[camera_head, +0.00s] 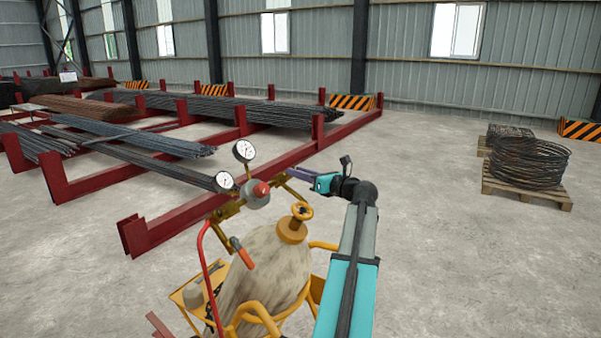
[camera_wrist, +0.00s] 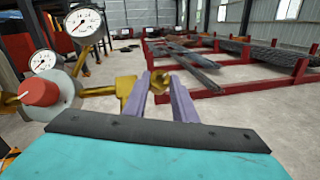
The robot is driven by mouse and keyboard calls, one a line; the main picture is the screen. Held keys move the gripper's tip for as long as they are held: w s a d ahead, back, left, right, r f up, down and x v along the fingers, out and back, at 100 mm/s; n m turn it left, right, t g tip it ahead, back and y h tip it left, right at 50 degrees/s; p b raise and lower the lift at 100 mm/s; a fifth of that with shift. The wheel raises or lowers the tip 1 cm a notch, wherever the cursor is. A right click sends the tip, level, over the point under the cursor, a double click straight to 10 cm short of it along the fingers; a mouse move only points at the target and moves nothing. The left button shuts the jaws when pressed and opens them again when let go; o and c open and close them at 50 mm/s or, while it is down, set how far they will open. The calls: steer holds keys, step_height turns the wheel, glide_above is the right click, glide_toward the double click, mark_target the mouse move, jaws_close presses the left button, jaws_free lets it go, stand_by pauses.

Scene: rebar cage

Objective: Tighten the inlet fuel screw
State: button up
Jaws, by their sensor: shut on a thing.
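The regulator (camera_head: 255,193) with two round dial gauges and a red knob sits above a gas cylinder (camera_head: 262,262). It also shows at the left of the wrist view (camera_wrist: 48,96). The inlet fuel screw, which I take to be the brass fitting (camera_wrist: 161,79) on the regulator's side, shows between my fingertips in the wrist view. My gripper (camera_head: 292,174) reaches in from the right in the head view. Its two purple fingers (camera_wrist: 161,86) are shut on the brass fitting, one on each side. The fingers partly hide the fitting.
A yellow cart (camera_head: 262,315) and a red hose (camera_head: 205,270) are close by. Red racks (camera_head: 170,227) with rebar stand behind. Wire coils (camera_head: 527,165) lie on pallets at right; floor between is clear.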

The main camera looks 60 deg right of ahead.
steer(key=shift+w+a+r+m+g+h+p, duration=0.2)
steer(key=shift+m+g+h+p, duration=1.05)
steer(key=shift+m, duration=1.35)
steer(key=shift+w+a+r+m+g+h+p, duration=0.15)
steer(key=shift+m+g+h+p, duration=1.05)
steer(key=shift+m, duration=1.4)
steer(key=shift+w+a+r+m+g+h+p, duration=0.2)
steer(key=shift+m+g+h+p, duration=0.55)
steer(key=shift+m+g+p, duration=1.4)
steer(key=shift+s+m+t+b, duration=0.1)
steer(key=shift+m+t+b, duration=0.35)
steer(key=shift+m, duration=0.4)
steer(key=o, duration=0.8)
steer(key=shift+c, duration=0.2)
steer(key=shift+a, duration=0.1)
